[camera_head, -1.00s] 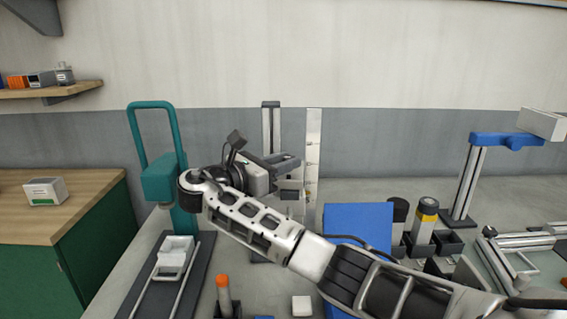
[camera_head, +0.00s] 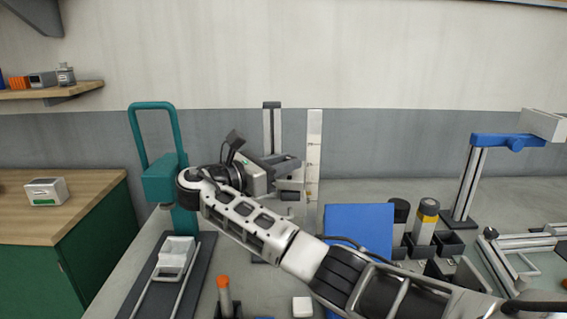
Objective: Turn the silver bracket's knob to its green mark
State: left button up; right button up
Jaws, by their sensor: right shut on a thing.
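The silver bracket (camera_head: 314,140) stands upright at the back middle as a pale strip with small marks on its face. The held part is mostly hidden by the gripper, and I cannot make out the knob or a green mark clearly. My left gripper is not in view.
A teal press (camera_head: 158,180) stands to the left. A blue panel (camera_head: 360,222) is right of the bracket. Dark holders with cylinders (camera_head: 424,222) and a blue-topped stand (camera_head: 500,140) are further right. A small white block (camera_head: 302,306) lies in front.

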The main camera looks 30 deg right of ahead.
dwell(0.5)
jog(key=o, duration=1)
jog(key=s+a+b, duration=0.1)
jog(key=a+b, duration=0.2)
jog(key=a, duration=1.3)
